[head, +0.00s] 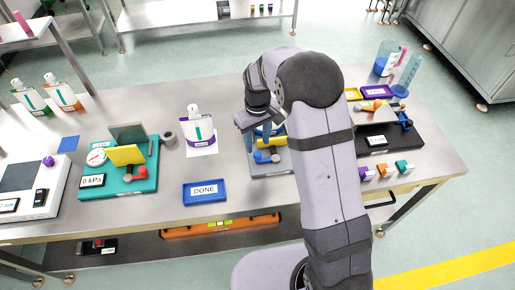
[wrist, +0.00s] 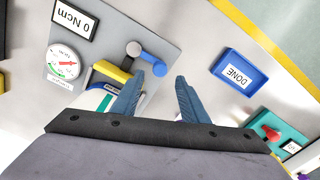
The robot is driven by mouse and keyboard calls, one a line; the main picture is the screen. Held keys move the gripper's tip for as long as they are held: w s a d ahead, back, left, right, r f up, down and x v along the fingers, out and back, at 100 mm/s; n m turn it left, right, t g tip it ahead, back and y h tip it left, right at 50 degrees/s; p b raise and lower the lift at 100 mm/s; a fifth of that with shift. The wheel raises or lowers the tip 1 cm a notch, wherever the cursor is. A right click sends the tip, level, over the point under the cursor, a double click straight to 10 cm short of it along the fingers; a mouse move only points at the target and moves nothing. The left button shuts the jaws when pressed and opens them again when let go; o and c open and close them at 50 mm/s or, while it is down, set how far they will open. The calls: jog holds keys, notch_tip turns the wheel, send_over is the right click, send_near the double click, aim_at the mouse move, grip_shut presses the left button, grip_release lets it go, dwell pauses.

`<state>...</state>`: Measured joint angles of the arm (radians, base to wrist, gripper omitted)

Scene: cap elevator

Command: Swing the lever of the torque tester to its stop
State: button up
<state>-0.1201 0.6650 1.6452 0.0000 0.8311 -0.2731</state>
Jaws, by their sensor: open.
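The torque tester is a grey plate (wrist: 100,30) with a "0 Ncm" display (wrist: 74,18) and a round dial (wrist: 62,62) in the wrist view. Its lever (wrist: 150,60) is a short blue arm with a grey round end. A yellow-and-dark block (wrist: 108,74) sits beside it, partly hidden by a finger. My gripper (wrist: 160,78) is open and empty, with its left fingertip close to the blue end of the lever; I cannot tell whether they touch. In the head view my gripper (head: 266,130) is over the tester, and my arm hides much of it.
A blue "DONE" tray (head: 205,191) lies left of the tester. A teal kPa tester (head: 125,183) stands further left, and a pouch (head: 198,130) on a white sheet behind the tray. A black station (head: 395,140) stands to the right. Bare table lies around the tray.

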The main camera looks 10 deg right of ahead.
aim_at(258, 153)
jog(key=shift+f+p, duration=0.75)
jog(key=shift+f, duration=1.8)
grip_shut()
